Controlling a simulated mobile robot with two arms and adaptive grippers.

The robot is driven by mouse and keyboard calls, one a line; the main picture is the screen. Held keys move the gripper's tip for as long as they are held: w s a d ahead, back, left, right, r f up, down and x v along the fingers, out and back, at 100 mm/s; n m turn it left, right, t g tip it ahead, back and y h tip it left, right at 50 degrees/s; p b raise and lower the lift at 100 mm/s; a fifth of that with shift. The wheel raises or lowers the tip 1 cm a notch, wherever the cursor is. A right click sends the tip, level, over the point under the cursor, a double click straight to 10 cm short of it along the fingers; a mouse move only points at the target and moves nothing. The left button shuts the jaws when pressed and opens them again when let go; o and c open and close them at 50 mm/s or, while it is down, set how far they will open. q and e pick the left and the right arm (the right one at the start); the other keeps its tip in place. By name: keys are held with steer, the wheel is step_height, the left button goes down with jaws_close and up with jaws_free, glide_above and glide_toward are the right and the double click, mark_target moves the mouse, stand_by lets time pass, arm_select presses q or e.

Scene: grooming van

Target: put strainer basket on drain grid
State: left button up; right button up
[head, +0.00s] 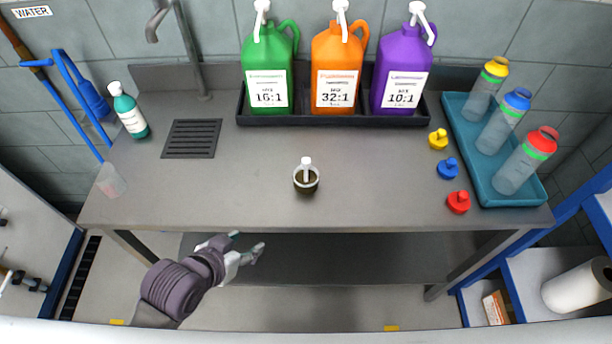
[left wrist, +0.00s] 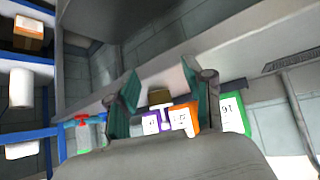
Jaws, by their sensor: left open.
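The strainer basket (head: 306,181) is a small dark cup with a pale rim and a white upright handle, standing on the grey counter near its front middle. The drain grid (head: 191,138) is a dark slotted square on the counter's left part, with nothing on it. My left gripper (head: 248,243) is open and empty, in front of the counter's front edge and to the left of the basket. In the left wrist view the basket (left wrist: 158,96) shows upside down, beyond and between the open fingers (left wrist: 160,95). My right gripper is not in view.
A black tray (head: 335,120) with green, orange and purple jugs stands at the back. A teal tray (head: 530,199) with bottles is at the right, near loose caps (head: 447,168). The counter between basket and grid is clear.

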mark_target(303, 164)
arm_select(q)
steer(key=w+d+r+m+t+h, duration=0.1)
steer(key=w+r+h, duration=0.1)
steer(key=w+d+r+m+t+h, duration=0.1)
steer(key=w+t+h, duration=0.1)
steer(key=h, duration=0.1)
steer(key=w+d+r+m+t+h, duration=0.1)
steer(key=w+d+r+h, duration=0.1)
steer(key=w+h, duration=0.1)
steer(key=shift+r+m, duration=0.3)
steer(key=shift+m, duration=0.1)
steer(key=shift+a+r+t+h, duration=0.15)
steer(key=shift+r+t+h, duration=0.05)
steer(key=shift+t+h, duration=0.1)
steer(key=shift+w+r, duration=0.2)
steer(key=p+x, duration=0.2)
steer(key=x, duration=0.6)
steer(key=shift+w+d, duration=0.1)
steer(key=shift+d, duration=0.1)
steer(key=shift+w+d+r, duration=0.15)
steer(key=shift+w, duration=0.1)
steer(key=p+x, duration=0.1)
steer(key=x, duration=0.3)
steer(key=shift+w+d+p, duration=0.1)
steer(key=shift+w+p, duration=0.25)
steer(key=shift+w, duration=0.05)
steer(key=shift+s, duration=0.1)
